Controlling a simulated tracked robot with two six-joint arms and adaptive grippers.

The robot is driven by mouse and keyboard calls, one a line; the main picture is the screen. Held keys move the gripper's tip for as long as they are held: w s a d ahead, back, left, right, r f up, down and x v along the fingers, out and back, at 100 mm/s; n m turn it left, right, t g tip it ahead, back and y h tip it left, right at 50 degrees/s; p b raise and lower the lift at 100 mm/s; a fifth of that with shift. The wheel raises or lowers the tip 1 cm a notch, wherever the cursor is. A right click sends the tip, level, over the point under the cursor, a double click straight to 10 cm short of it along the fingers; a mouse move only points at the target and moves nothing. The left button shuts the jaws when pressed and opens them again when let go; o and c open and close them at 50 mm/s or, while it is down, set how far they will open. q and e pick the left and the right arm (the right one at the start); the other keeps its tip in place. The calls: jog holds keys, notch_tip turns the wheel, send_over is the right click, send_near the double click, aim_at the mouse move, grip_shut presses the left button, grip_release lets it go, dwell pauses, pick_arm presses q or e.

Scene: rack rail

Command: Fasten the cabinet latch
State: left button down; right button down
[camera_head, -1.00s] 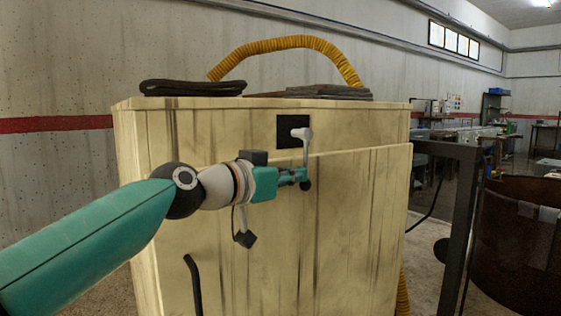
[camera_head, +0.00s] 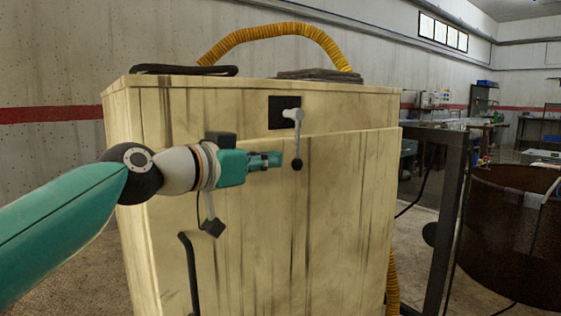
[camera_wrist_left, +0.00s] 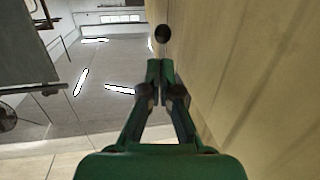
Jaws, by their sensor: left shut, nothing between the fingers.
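The wooden cabinet (camera_head: 340,210) stands in front of me with its front door panel closed or nearly so. The latch (camera_head: 297,138) is a grey lever with a black ball knob, mounted on a black square plate (camera_head: 277,112) near the cabinet's top. The lever hangs down, knob lowest, over the upper edge of the door panel. My left gripper (camera_head: 277,160) is shut and empty, just left of the knob with a small gap in the head view. In the left wrist view the black knob (camera_wrist_left: 162,34) lies just beyond the shut fingertips (camera_wrist_left: 160,62). My right gripper is not in view.
A dark bent handle (camera_head: 189,270) is on the cabinet front, lower left. A yellow corrugated hose (camera_head: 275,33) arches behind the cabinet top, where dark flat items (camera_head: 185,70) lie. A dark metal frame (camera_head: 450,200) and a rusty drum (camera_head: 515,235) stand at right.

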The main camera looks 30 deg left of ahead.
pick_arm(q)
jog(key=v, duration=0.9)
jog(key=shift+f, duration=0.35)
